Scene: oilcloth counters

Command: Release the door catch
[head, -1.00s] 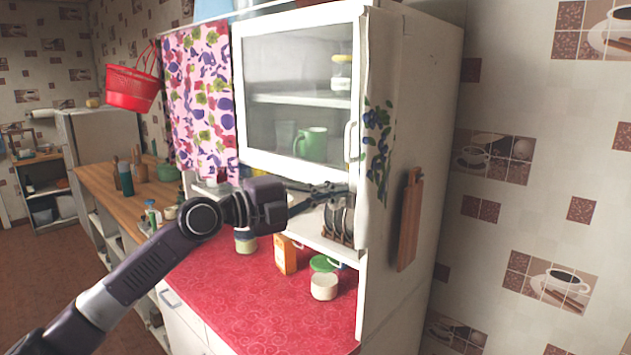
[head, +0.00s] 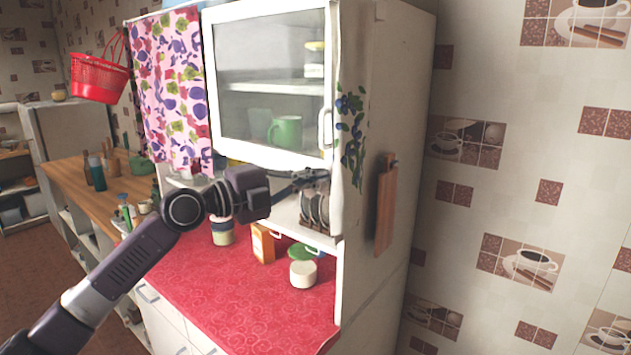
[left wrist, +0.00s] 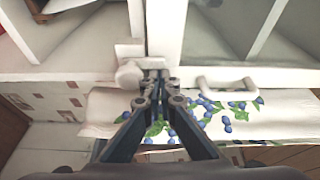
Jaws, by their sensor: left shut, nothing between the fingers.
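The wall cabinet's white-framed glass door (head: 268,165) looks closed, with its white handle (head: 326,128) on the right side; the handle (left wrist: 228,88) also shows in the left wrist view. A white catch with a rounded knob (left wrist: 129,74) sits at the door frame's edge in the left wrist view. My left gripper (left wrist: 155,76) is shut and empty, its fingertips just right of the knob. I cannot tell whether they touch it. In the head view my left gripper (head: 316,179) is under the door's lower right corner, where the catch is hard to make out. My right gripper is out of view.
A cloth with blue berries (head: 350,140) hangs at the cabinet's right edge. A plate rack (head: 318,212) stands on the open shelf below the gripper. An orange box (head: 263,243) and a cream pot (head: 303,273) stand on the red counter (head: 225,300).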

